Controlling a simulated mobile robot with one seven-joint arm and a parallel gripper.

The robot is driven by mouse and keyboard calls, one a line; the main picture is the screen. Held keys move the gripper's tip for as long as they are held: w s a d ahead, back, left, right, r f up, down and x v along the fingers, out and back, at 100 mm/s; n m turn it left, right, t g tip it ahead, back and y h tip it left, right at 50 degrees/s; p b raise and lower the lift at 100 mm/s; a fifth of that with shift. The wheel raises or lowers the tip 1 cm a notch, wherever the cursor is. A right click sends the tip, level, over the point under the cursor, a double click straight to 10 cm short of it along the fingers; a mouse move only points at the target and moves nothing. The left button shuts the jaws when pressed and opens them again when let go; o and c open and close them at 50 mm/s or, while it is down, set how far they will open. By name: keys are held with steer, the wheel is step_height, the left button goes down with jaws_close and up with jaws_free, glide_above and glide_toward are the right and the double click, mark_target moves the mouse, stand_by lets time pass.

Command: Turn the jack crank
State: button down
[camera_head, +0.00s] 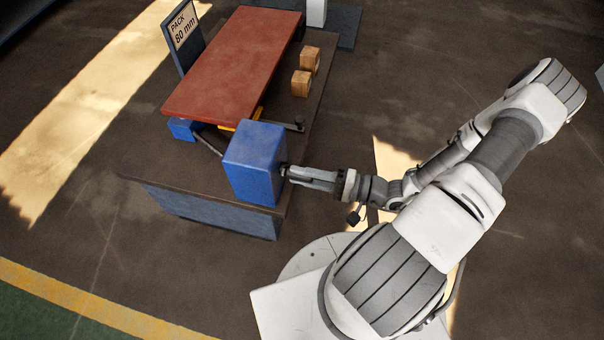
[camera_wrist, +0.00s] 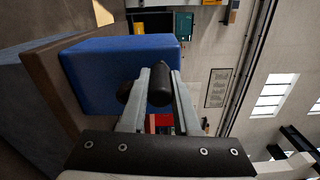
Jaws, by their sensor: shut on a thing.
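The blue box (camera_head: 254,160) stands at the near end of the brown bench. The jack crank's black grip (camera_wrist: 160,85) shows between my fingers in the wrist view. A dark round part (camera_wrist: 124,92), possibly the crank hub, sits against the box's face beside my left finger. My gripper (camera_head: 287,172) is at the box's right side and shut on the black grip; it also shows in the wrist view (camera_wrist: 160,74). In the head view the fingers mostly hide the crank, and its arm cannot be made out.
A long red plate (camera_head: 235,62) lies behind the box, with a "PACK 80 mm" sign (camera_head: 184,32) at its left. A grey bar with a dark knob (camera_head: 298,125) sticks out behind the box. Wooden blocks (camera_head: 301,83) lie right of the plate. Floor right of the bench is open.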

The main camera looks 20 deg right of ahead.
steer(key=shift+s+a+f+n, duration=0.25)
steer(key=shift+s+f+n, duration=0.1)
steer(key=shift+n, duration=0.45)
steer(key=c, duration=0.6)
jaws_free()
steer(key=shift+c, duration=0.2)
steer(key=b+v, duration=0.1)
steer(key=v, duration=1.6)
steer(key=shift+s+d, duration=0.15)
steer(key=shift+d, duration=0.05)
steer(key=shift+f, duration=0.1)
